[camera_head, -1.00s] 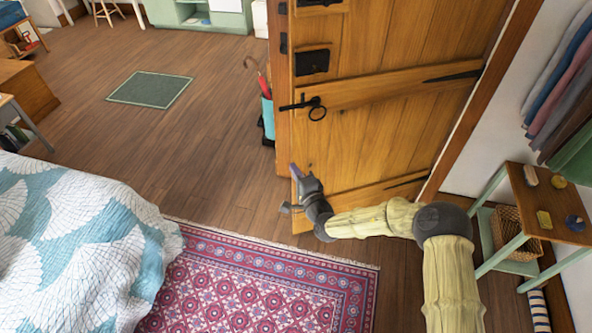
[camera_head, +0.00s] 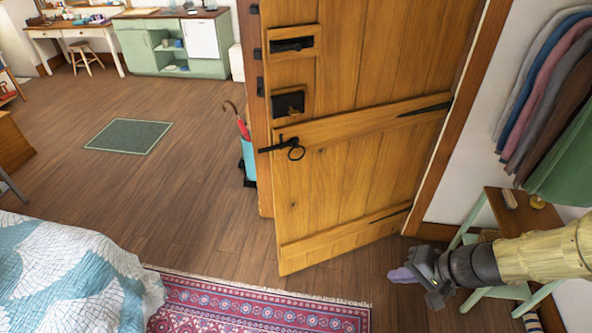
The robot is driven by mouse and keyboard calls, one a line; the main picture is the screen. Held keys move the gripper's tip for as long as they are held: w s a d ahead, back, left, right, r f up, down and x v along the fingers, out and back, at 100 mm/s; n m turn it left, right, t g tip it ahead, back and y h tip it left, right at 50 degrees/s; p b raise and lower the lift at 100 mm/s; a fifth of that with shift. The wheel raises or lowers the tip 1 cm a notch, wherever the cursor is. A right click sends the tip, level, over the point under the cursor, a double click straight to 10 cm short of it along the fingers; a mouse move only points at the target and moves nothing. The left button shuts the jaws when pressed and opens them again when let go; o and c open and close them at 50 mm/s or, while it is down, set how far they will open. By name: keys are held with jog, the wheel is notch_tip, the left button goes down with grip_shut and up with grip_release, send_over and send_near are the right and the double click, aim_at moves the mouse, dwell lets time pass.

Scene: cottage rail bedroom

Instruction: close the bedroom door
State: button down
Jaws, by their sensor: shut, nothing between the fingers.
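The wooden bedroom door (camera_head: 350,150) stands ajar in the middle of the head view, its free edge swung out to the left from the frame. A black ring handle with a latch (camera_head: 290,149) is on its left side, below a dark lock box. The wooden door frame (camera_head: 462,120) runs down the right of the door. My gripper (camera_head: 398,275) is low at the right, to the right of the door's bottom corner, over the floor near the small side table. It is shut and empty, and it appears apart from the door.
A small side table (camera_head: 490,204) stands at the right wall under hanging clothes (camera_head: 555,95). A patterned rug (camera_head: 255,308) and a bed (camera_head: 70,275) are at the lower left. An umbrella stand (camera_head: 249,160) is just left of the door. The wooden floor at left is mostly clear.

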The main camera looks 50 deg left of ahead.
jog(key=d+r+m+t+h, duration=0.2)
jog(key=d+r+h, duration=0.1)
jog(key=d, duration=1.3)
jog(key=s+d+r+m+t+h, duration=0.1)
jog(key=d+r+m+t+h, duration=0.1)
jog(key=d, duration=1.4)
jog(key=shift+s+d+r+m+t+h, duration=0.15)
jog(key=shift+s+r+m+t+h, duration=0.2)
jog(key=shift+t+h, duration=0.6)
